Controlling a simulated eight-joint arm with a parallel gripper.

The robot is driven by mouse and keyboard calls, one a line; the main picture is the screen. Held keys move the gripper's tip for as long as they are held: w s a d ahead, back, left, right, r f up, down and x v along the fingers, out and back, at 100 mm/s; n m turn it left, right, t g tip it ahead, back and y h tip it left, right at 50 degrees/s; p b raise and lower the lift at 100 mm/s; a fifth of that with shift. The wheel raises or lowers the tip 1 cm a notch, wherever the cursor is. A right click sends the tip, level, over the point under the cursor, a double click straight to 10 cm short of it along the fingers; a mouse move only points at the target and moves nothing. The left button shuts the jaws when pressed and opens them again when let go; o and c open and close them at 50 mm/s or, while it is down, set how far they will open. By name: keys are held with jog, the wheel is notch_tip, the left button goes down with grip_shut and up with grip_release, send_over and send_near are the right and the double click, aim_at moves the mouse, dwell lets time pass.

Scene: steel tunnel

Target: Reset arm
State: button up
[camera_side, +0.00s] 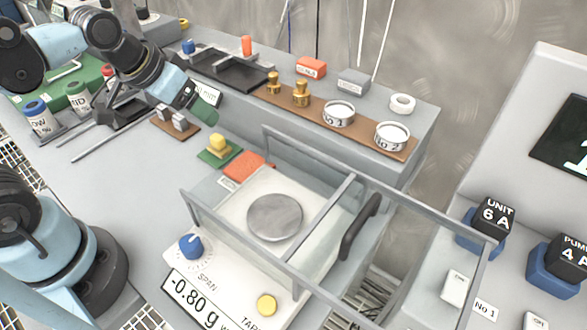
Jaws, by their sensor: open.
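My arm reaches in from the upper left, and my gripper (204,110) points down and to the right above the back of the bench. Its dark greenish end is small in the picture, and the gap between the fingers is hard to make out. I see nothing held in it. It is apart from the yellow block on a green pad (219,144) and from the metal blocks on a brown pad (174,119) below it.
A balance (232,288) reading -0.80 g, with a framed clear shield around its pan (274,217), fills the front middle. The raised shelf behind holds brass weights (301,94), dishes (339,114) and a white ring (402,103). Bottles (38,117) stand left.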

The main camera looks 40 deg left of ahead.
jog(key=shift+s+d+f+t, duration=0.25)
jog(key=shift+s+t, duration=0.2)
jog(key=shift+t, duration=0.15)
dwell(0.5)
